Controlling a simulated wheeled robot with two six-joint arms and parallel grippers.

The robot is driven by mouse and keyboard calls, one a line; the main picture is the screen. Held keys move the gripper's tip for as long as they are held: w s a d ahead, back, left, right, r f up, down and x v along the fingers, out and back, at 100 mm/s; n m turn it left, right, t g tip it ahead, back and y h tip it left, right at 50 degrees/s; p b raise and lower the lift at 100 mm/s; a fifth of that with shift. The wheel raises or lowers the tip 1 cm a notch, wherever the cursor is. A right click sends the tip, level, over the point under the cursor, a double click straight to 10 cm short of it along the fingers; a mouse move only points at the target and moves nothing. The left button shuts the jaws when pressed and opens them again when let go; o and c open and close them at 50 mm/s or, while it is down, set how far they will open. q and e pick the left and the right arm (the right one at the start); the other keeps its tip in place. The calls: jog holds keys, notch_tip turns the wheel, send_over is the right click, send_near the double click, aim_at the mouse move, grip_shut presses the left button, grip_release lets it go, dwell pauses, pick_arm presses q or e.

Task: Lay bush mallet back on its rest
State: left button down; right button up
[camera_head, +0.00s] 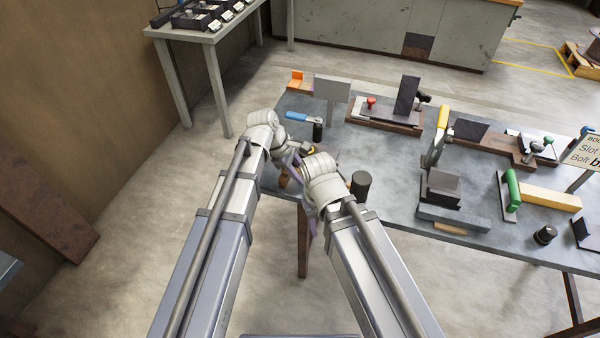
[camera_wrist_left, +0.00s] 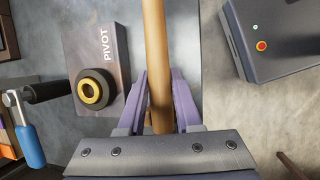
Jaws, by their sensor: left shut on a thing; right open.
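The bush mallet shows in the left wrist view as a wooden handle (camera_wrist_left: 155,50) between the purple fingers of my left gripper (camera_wrist_left: 160,112), which is shut on it. The handle runs out of the top of that view, so the mallet's head is hidden. In the head view the wrists of my two arms hide most of the left gripper and the mallet. My right gripper (camera_head: 313,220) is open, seen as narrow purple fingers below its wrist at the table's front edge. I cannot make out the mallet's rest.
A blue-handled tool (camera_head: 303,117) and a black cylinder (camera_head: 361,185) are nearby on the steel table (camera_head: 395,205). Fixtures and clamps crowd its right side.

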pick_arm(q)
jog(key=shift+f+b, duration=0.4)
jog(key=c, duration=0.5)
grip_release()
jog(key=shift+r, duration=0.1)
jog(key=p+v, duration=0.7)
jog(key=v, duration=0.1)
